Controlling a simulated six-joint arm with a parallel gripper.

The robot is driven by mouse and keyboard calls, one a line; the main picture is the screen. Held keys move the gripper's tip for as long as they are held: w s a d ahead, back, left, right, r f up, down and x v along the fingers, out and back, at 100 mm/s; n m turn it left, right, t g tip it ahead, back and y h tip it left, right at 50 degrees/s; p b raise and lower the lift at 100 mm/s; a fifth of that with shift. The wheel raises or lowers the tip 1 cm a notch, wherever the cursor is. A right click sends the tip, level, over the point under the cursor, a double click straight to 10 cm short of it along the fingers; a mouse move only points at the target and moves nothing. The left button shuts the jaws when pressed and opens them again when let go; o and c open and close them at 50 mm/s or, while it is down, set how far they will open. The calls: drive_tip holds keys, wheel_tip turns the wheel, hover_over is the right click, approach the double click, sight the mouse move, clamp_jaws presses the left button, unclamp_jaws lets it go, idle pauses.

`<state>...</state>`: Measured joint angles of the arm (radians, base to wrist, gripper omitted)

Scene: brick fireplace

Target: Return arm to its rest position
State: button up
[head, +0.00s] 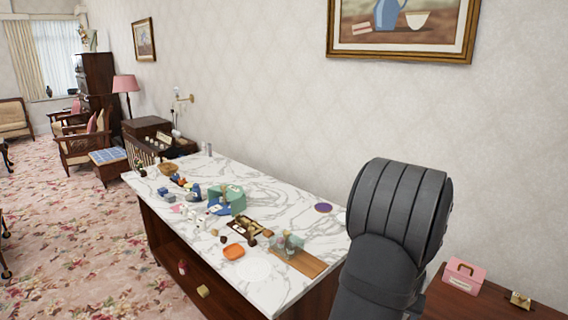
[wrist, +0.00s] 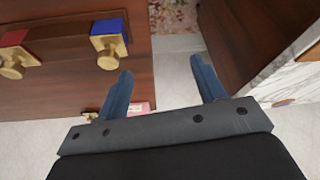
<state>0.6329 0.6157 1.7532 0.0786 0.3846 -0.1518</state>
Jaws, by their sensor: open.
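My gripper (wrist: 158,82) shows in the wrist view with its two blue-grey fingers spread apart and nothing between them. In that view it hangs over a pale floor, beside a brown wooden surface on the left. My arm's dark grey link (head: 395,230) fills the right part of the head view, and the gripper itself is out of sight there.
A marble-topped counter (head: 262,270) with many small objects stands left of my arm. A wooden surface with a pink box (head: 463,276) is at the lower right. In the wrist view, brass knobs on red and blue blocks (wrist: 108,38) stick out at the left.

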drive_tip(key=shift+w+a+n, duration=0.15)
drive_tip(key=shift+w+a, duration=0.3)
drive_tip(key=shift+a, duration=0.25)
drive_tip(key=shift+w+a+n, duration=0.15)
drive_tip(key=shift+w+a, duration=0.25)
drive_tip(key=shift+a, duration=0.25)
drive_tip(key=s+d+r+m, duration=0.1)
drive_tip(key=s+d+m, duration=0.2)
drive_tip(key=s+d, duration=1)
drive_tip(key=shift+s+d+m+g+h, duration=0.35)
drive_tip(key=shift+d+m+g+h, duration=0.05)
drive_tip(key=shift+d, duration=1.05)
